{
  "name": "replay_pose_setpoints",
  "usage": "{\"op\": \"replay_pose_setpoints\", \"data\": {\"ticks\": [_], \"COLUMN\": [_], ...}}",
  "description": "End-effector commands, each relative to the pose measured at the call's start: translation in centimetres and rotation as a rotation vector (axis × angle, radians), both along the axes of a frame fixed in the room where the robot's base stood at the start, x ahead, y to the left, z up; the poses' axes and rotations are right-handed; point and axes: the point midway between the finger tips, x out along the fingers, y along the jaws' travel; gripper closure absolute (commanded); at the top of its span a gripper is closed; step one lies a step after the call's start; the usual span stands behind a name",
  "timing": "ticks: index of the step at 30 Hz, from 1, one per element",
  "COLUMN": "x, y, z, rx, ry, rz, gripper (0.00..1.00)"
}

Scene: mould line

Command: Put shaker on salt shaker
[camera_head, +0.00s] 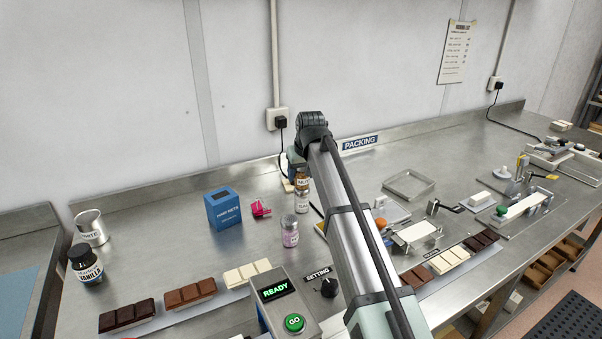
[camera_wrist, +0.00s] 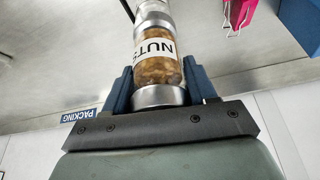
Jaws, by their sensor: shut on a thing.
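The nuts shaker (camera_head: 302,183) is a clear jar of brown bits with a white label. My gripper (camera_head: 299,168) is shut on its silver lid, with blue fingers on both sides. In the wrist view the gripper (camera_wrist: 159,88) holds the nuts shaker (camera_wrist: 158,68) in line with the salt shaker (camera_wrist: 153,14). In the head view the salt shaker (camera_head: 302,204) stands upright on the bench directly below it. The two look stacked or nearly so; whether they touch is hard to tell.
A pinkish shaker (camera_head: 290,232) stands in front. A blue box (camera_head: 223,209) and a magenta clip (camera_head: 260,208) are to the left. The control box (camera_head: 285,305) is nearer. A wall (camera_head: 240,80) rises behind.

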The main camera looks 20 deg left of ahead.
Motion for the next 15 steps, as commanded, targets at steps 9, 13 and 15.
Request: {"op": "replay_pose_setpoints", "data": {"ticks": [9, 13, 15], "x": [0.01, 0.01, 0.01], "y": [0.0, 0.01, 0.01], "z": [-0.28, -0.27, -0.26], "rx": [-0.001, 0.0, 0.0], "ry": [0.001, 0.0, 0.0], "rz": [0.0, 0.0, 0.0], "gripper": [0.37, 0.25, 0.18]}}
